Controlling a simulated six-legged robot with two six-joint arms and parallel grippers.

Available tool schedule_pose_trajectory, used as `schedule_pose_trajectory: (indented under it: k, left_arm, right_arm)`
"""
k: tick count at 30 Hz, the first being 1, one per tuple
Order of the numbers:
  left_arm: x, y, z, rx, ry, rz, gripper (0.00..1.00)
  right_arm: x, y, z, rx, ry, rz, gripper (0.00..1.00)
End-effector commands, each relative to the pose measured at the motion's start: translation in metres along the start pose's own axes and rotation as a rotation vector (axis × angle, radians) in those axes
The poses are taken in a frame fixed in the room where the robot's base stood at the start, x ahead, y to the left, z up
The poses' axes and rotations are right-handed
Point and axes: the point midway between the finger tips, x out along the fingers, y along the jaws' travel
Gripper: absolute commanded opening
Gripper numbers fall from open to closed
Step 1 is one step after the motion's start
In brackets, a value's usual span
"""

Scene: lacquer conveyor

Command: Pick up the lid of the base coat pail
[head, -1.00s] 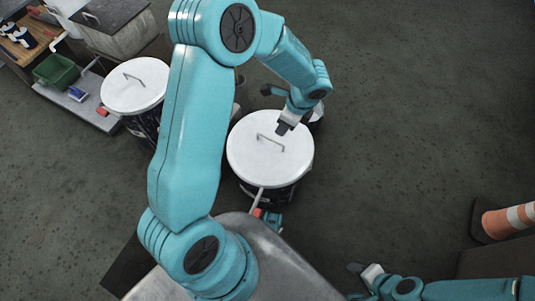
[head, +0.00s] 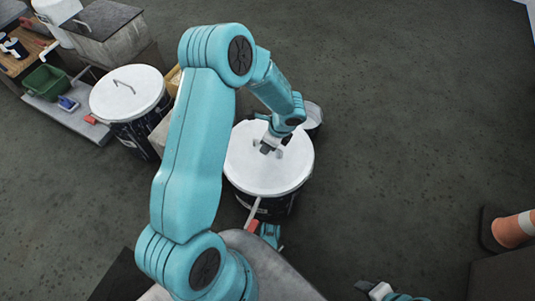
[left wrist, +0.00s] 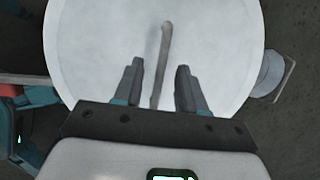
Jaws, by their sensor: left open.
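A round white lid (head: 245,175) with a raised bar handle covers a dark pail (head: 283,204) in the middle of the head view. The gripper hides part of the handle there. My left gripper (head: 265,150) is open and points down over the lid. In the left wrist view, the lid (left wrist: 90,55) fills most of the frame, and the handle (left wrist: 164,50) runs lengthwise between the two spread fingers (left wrist: 158,85). I cannot tell if the fingers are level with it. My right gripper (head: 366,289) shows at the bottom edge, away from the pail; its jaws are unclear.
Another white-lidded pail (head: 128,92) stands at the left beside a low grey platform with a green bin (head: 47,79). A smaller round container (head: 313,116) stands just behind the middle pail. An orange-and-white cone (head: 512,230) is at the right. Open floor lies between.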

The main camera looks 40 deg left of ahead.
Motion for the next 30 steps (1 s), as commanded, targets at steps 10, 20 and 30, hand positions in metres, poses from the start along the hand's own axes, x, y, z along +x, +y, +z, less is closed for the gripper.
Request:
schedule_pose_trajectory:
  k: [10,20,30]
  left_arm:
    - [0.0167,0.0001,-0.0005,0.000,0.000,0.000,0.40]
    - [0.0198,0.0003,-0.0016,0.000,0.000,0.000,0.40]
    - [0.0192,0.0002,-0.0013,0.000,0.000,0.000,0.00]
  right_arm:
    - [0.0064,0.0036,-0.0019,0.005,0.005,0.001,0.43]
    - [0.0099,0.0048,-0.0018,0.005,0.005,0.001,0.43]
    - [0.0095,0.0046,-0.0017,0.005,0.004,0.001,0.43]
